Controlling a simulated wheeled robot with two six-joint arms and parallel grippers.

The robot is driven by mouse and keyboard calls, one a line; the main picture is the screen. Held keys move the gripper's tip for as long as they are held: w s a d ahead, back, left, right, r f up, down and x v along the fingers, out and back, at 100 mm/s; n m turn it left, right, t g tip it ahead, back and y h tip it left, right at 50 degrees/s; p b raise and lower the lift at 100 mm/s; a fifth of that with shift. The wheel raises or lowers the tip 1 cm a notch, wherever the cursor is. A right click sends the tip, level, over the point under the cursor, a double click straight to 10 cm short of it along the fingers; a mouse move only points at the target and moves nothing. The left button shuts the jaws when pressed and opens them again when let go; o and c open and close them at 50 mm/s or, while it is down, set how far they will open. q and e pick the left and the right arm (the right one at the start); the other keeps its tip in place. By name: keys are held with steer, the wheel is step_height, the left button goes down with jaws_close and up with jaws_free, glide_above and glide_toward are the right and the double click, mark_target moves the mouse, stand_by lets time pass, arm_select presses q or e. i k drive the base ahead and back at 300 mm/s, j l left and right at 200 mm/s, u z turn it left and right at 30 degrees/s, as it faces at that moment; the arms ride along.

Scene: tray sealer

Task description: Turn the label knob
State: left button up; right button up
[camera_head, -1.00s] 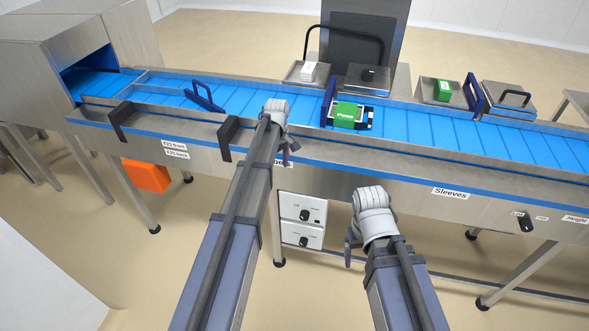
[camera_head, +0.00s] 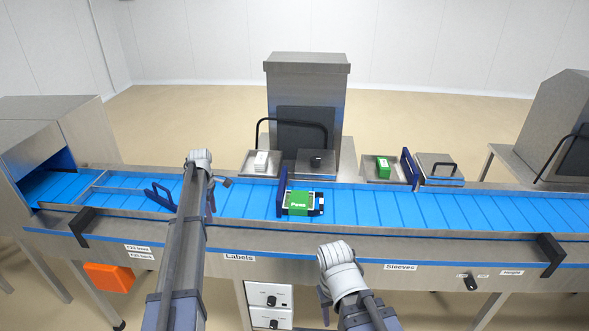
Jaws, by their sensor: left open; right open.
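The sign reading Labels (camera_head: 239,258) is on the conveyor's front face. Below it hangs a white control box (camera_head: 258,292) with a dark knob (camera_head: 272,300). A second white box beneath has another knob (camera_head: 274,323), near the picture's bottom edge. Their small print is unreadable, so I cannot tell which is the label knob. My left gripper (camera_head: 217,190) is open and empty over the belt, up and left of the boxes. My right gripper (camera_head: 325,297) is open and empty in front of the conveyor, right of the boxes and apart from them. Its fingers are mostly hidden behind its wrist.
A tray with a green pack (camera_head: 299,203) sits on the blue belt (camera_head: 350,207). Another black knob (camera_head: 471,283) is on the conveyor front at right. Dark brackets (camera_head: 80,228) (camera_head: 549,256) jut from the front. An orange box (camera_head: 109,277) hangs at lower left.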

mark_target(315, 161)
steer(key=i+l+z, duration=0.25)
steer(key=i, duration=0.5)
steer(key=i+l+z, duration=0.2)
steer(key=i, duration=0.55)
